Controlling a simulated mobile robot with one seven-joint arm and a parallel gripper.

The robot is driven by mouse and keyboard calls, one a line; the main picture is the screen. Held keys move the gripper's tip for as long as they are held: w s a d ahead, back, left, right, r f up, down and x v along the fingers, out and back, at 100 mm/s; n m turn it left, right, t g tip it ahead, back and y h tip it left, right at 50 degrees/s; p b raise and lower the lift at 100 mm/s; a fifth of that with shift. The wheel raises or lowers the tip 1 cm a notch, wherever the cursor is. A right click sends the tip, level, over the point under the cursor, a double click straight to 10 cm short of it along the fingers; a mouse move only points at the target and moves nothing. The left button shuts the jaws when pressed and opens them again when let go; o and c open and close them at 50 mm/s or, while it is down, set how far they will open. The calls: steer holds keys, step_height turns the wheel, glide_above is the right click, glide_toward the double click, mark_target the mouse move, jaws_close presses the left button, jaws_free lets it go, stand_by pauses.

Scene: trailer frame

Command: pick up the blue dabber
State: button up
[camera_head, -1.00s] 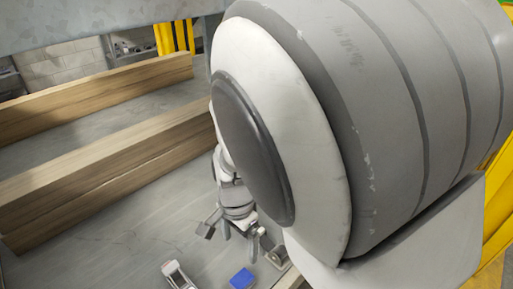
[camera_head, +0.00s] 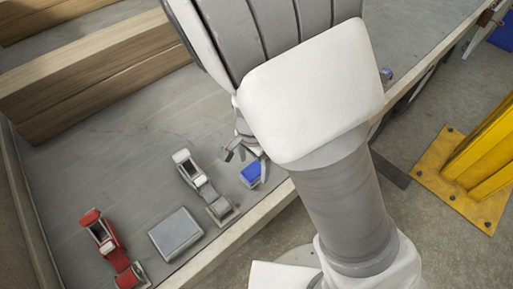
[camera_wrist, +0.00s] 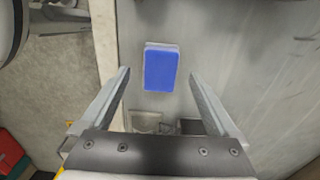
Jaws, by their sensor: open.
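The blue dabber (camera_head: 251,174) is a small blue block on the grey trailer bed, near its front edge. In the wrist view the blue dabber (camera_wrist: 161,69) stands out between the fingertips, with a pale band along its top edge. My gripper (camera_wrist: 160,75) is open, one finger to each side of the dabber in that picture; the fingers do not touch it. In the head view my gripper (camera_head: 246,154) is mostly hidden behind my arm, close to the dabber.
A grey-and-white clamp-like tool (camera_head: 195,174), a grey box (camera_head: 176,233) and a red tool (camera_head: 105,238) lie left of the dabber. Wooden beams (camera_head: 100,85) run behind. A yellow post base (camera_head: 465,180) stands on the floor at right.

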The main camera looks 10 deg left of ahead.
mark_target(253, 170)
step_height(253, 170, down, 3)
steer(key=shift+f+b, duration=0.15)
steer(key=shift+b, duration=0.4)
steer(key=shift+c, duration=0.2)
jaws_close()
step_height(253, 170, up, 10)
steer(key=p, duration=0.5)
